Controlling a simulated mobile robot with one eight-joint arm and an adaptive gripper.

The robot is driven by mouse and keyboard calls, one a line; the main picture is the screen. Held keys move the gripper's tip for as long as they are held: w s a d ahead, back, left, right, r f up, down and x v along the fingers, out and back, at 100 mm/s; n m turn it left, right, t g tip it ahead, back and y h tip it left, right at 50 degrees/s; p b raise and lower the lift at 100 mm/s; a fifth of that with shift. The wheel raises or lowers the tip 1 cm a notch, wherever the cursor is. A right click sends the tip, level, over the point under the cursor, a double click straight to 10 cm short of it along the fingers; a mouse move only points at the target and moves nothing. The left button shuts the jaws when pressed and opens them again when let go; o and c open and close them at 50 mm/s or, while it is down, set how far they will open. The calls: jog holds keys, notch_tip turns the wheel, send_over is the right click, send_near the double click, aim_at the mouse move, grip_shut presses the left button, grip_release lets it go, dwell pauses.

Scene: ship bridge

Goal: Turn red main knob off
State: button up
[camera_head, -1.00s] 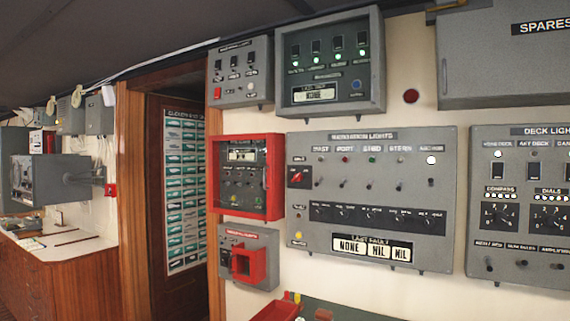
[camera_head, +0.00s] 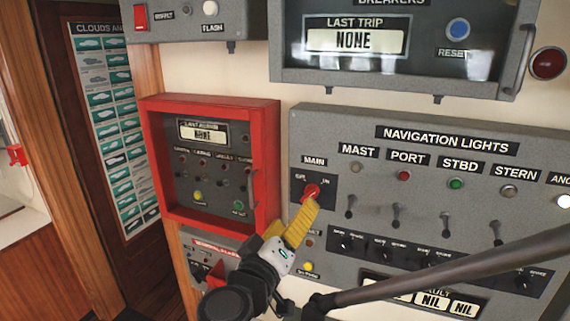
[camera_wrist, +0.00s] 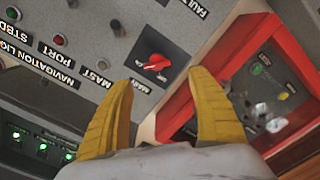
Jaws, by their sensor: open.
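The red main knob (camera_head: 311,191) sits on a dark plate under the MAIN label, at the left end of the grey navigation lights panel (camera_head: 440,118). In the wrist view the red knob (camera_wrist: 155,62) shows beyond and between the two yellow fingers, with its plate around it. My gripper (camera_head: 303,215) is just below and in front of the knob in the head view, covering its lower part. In the wrist view my gripper (camera_wrist: 164,88) has its fingers apart with nothing between them. I cannot tell whether a finger touches the knob.
A red-framed alarm box (camera_head: 262,165) stands out from the wall left of the knob, close to my gripper. A grey breaker box (camera_head: 400,75) juts out above. Small toggle switches (camera_head: 396,215) line the panel to the right. My arm crosses the lower right.

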aim_at(311, 191)
jog(key=x, duration=1)
jog(key=shift+s+d+r+p, duration=0.1)
jog(key=shift+d+p, duration=0.2)
jog(key=c, duration=1.2)
